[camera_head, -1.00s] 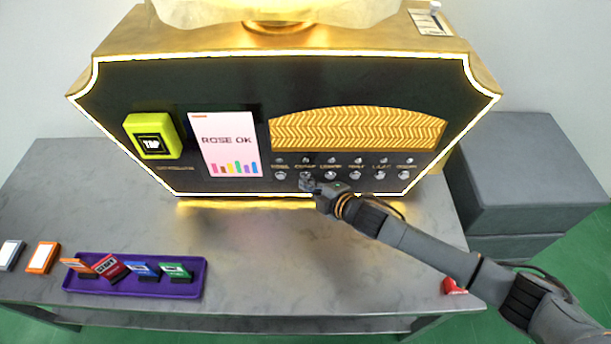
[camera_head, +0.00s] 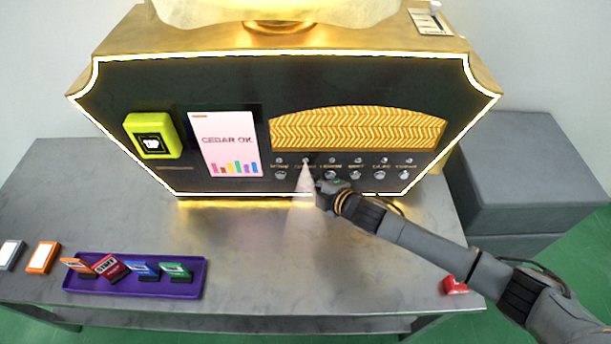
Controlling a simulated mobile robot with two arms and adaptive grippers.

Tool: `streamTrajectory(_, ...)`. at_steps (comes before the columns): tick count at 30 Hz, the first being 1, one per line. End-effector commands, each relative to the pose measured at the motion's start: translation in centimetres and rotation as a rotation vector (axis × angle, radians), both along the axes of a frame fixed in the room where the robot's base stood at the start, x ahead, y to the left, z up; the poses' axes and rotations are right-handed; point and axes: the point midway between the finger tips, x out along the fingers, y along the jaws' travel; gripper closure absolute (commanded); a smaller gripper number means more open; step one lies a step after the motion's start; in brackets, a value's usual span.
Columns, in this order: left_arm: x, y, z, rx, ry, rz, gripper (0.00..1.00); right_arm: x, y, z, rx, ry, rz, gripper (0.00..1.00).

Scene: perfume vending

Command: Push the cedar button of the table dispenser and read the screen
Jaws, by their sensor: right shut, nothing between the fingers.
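The table dispenser (camera_head: 230,90) is a dark panel with a glowing white and gold edge, standing at the back of the table. Its screen (camera_head: 231,160) reads "CEDAR OK" above a row of small coloured bars. A row of round buttons with labels sits below the gold grille. The cedar button, second from the left, is hidden in a pale mist (camera_head: 303,195) that fans down from the panel. My right gripper (camera_head: 318,186) is shut and empty, just right of the mist and in front of the button row. My left gripper is out of view.
A purple tray (camera_head: 100,289) with several coloured cards stands at the front left, beside an orange card (camera_head: 43,257) and a grey one (camera_head: 11,254). A yellow-green card reader (camera_head: 153,136) is on the panel. A red item (camera_head: 454,285) lies near the right edge. The table's middle is clear.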

Motion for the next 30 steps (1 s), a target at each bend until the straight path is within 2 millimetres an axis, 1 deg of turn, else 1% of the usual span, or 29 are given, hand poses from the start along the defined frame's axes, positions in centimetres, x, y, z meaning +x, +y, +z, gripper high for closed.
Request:
streamTrajectory(8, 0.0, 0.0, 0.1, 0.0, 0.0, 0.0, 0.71, 0.0, 0.0, 0.1, 0.001, 0.0, -0.002, 1.0)
streamTrajectory(18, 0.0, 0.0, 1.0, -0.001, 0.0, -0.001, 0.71, -1.6, -0.1, 0.1, 0.001, 0.002, -0.001, 1.0)
streamTrajectory(28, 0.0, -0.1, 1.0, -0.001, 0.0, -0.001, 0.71, -1.8, -0.1, 0.0, -0.001, 0.0, -0.001, 1.0)
streamTrajectory(30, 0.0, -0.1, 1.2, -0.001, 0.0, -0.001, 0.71, -2.1, -0.1, 0.0, 0.0, 0.001, 0.0, 1.0)
